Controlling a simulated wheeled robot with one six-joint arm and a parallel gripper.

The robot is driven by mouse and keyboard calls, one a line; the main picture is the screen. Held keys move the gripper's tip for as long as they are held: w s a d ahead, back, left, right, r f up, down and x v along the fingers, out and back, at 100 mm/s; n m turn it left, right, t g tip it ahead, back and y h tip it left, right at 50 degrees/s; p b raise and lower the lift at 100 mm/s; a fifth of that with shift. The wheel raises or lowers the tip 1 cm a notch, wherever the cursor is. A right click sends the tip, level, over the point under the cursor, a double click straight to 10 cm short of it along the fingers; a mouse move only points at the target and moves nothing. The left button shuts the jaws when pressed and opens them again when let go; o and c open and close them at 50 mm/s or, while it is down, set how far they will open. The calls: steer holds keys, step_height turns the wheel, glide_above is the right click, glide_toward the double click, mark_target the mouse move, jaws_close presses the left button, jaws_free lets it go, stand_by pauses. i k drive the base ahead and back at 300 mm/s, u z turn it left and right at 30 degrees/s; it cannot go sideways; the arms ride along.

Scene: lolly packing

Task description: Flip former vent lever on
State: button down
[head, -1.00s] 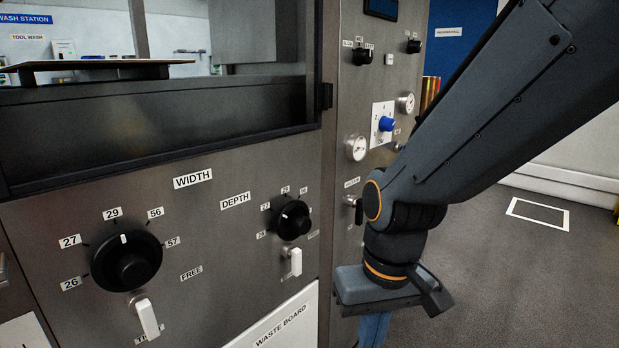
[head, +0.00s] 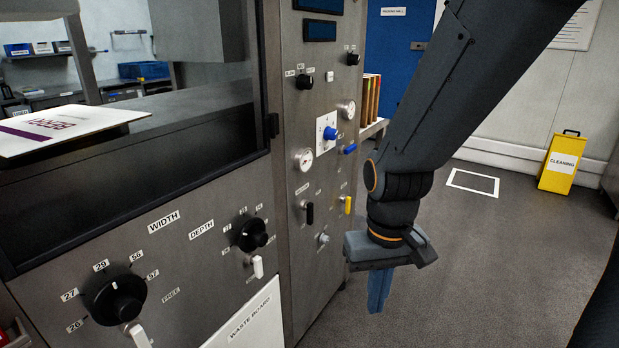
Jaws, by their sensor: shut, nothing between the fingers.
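The right-hand machine panel carries several small levers. A black lever (head: 310,213) hangs downward on a round base, with a small label above it that I cannot read for certain. A yellow lever (head: 347,204) hangs downward to its right. A blue lever (head: 350,149) sits higher and lies roughly sideways. I cannot tell from the labels which one is the former vent lever. My gripper (head: 377,303) is shut and empty, with blue fingers pointing down. It is in the open to the right of the panel, below lever height in the picture, apart from all levers.
WIDTH (head: 115,298) and DEPTH (head: 250,235) knobs are on the nearer front at left. A yellow CLEANING sign (head: 560,161) stands at the far right. The floor (head: 490,260) right of my gripper is clear.

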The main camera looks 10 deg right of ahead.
mark_target(347, 200)
steer(key=k, duration=0.5)
steer(key=u, duration=0.5)
steer(key=i, duration=0.75)
steer(key=z, duration=1.5)
steer(key=i, duration=1.1)
steer(key=u, duration=0.25)
